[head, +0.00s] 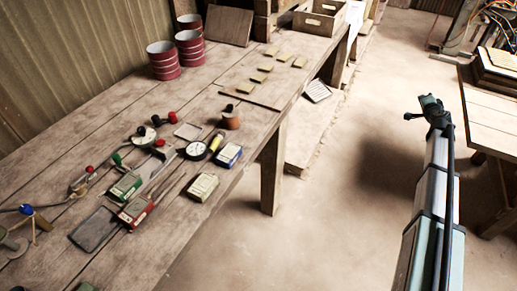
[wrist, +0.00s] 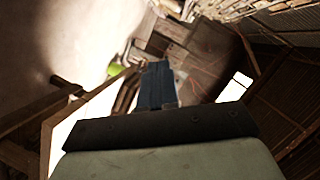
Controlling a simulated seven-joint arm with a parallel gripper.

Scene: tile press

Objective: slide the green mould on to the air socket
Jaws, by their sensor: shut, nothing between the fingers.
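A small green box-shaped piece (head: 125,186), which looks like the green mould, lies on the workbench (head: 60,157) at the left in the head view. It sits beside a metal rail, just behind a red box of similar shape. Which fitting is the air socket I cannot tell; a green-ended fitting (head: 117,158) lies just behind the green piece. My gripper (head: 428,106) is far to the right of the bench, over the open floor, holding nothing. In the wrist view its fingers (wrist: 157,68) are together. The green mould is not recognisable there.
Close by on the bench are the red box (head: 136,211), a cream box (head: 202,187), a blue box (head: 228,156), a round gauge (head: 195,150) and a hose with a blue knob (head: 27,209). Red-banded cylinders (head: 163,62) stand behind. Clear floor separates the bench from my gripper.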

